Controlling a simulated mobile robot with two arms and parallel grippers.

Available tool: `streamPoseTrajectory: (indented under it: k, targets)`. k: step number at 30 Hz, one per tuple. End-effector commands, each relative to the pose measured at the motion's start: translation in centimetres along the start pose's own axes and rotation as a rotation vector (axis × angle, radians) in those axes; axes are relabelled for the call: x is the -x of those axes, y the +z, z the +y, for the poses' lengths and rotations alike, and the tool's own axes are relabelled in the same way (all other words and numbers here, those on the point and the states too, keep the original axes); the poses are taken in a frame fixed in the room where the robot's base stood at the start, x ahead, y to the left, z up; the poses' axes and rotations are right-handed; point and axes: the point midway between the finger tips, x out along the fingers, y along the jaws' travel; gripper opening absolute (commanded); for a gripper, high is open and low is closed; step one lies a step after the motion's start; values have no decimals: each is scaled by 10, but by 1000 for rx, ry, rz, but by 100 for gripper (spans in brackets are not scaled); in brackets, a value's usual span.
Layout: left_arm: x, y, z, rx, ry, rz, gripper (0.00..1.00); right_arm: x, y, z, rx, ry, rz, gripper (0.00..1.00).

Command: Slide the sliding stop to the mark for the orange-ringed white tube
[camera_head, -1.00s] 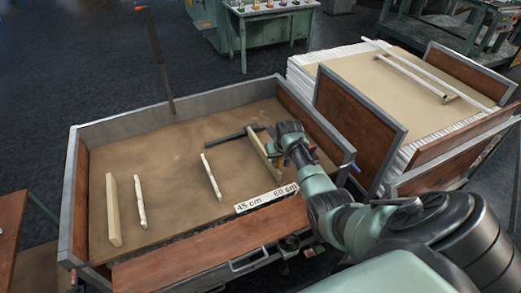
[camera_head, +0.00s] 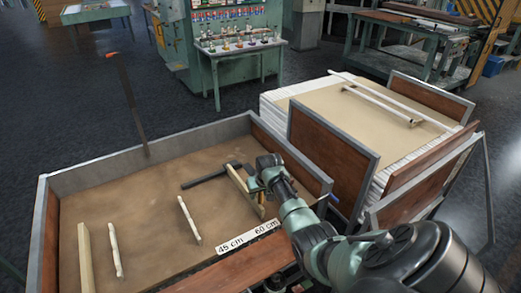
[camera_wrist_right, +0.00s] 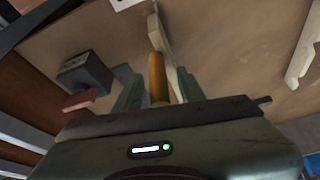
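The sliding stop, a pale wooden bar (camera_head: 240,188), stands at the right end of the cart's brown bed, near the 60 cm mark on the white scale strip (camera_head: 249,238). My right gripper (camera_head: 262,188) is at this bar. In the right wrist view, its two green fingers (camera_wrist_right: 159,92) are apart, on either side of an orange-brown peg (camera_wrist_right: 158,76) in front of the pale bar (camera_wrist_right: 163,38); small gaps show. No orange ring can be made out. My left gripper is out of view.
A second pale wooden bar (camera_head: 86,258) stands at the bed's left end. A dark T-shaped piece (camera_head: 208,176) lies behind the sliding stop. A stack with long white rods (camera_head: 400,105) stands right. The bed between the tubes is clear.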

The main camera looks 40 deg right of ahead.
Motion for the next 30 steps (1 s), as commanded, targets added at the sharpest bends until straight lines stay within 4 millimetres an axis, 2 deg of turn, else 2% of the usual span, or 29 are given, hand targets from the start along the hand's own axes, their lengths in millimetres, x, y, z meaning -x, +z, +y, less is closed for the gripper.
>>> streamPoseTrajectory:
  k: [9, 15, 30]
  targets:
    - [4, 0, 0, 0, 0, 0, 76, 46, 0, 0, 1, 0, 2, 40]
    - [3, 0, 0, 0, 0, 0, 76, 65, 0, 0, 0, 0, 1, 40]
    - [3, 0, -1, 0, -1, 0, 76, 70, 0, 0, -1, 0, 0, 40]
